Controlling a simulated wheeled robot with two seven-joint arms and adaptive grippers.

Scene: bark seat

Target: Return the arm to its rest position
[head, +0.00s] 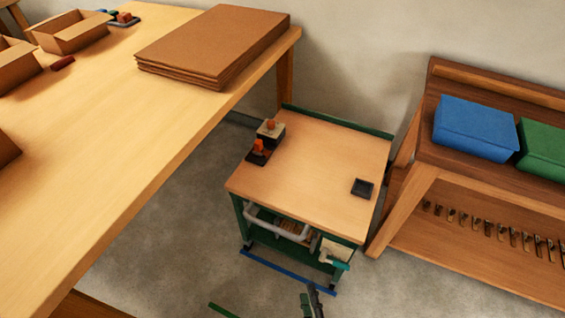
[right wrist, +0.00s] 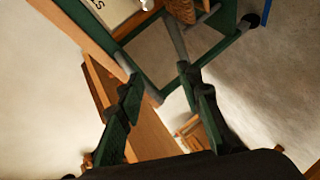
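My right gripper (head: 312,302) shows only in part at the bottom edge of the head view, in front of the small cart. In the right wrist view its two dark green fingers (right wrist: 159,76) stand apart, with nothing held between them. The cart's green frame is beyond the fingertips. My left gripper is not in view.
The cart (head: 318,185) carries a small block-built device (head: 268,135) and a dark square tray (head: 362,188). A long table (head: 110,150) with stacked cardboard (head: 215,45) stands left. A wooden bench (head: 440,200) with blue (head: 475,128) and green (head: 543,147) bins stands right.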

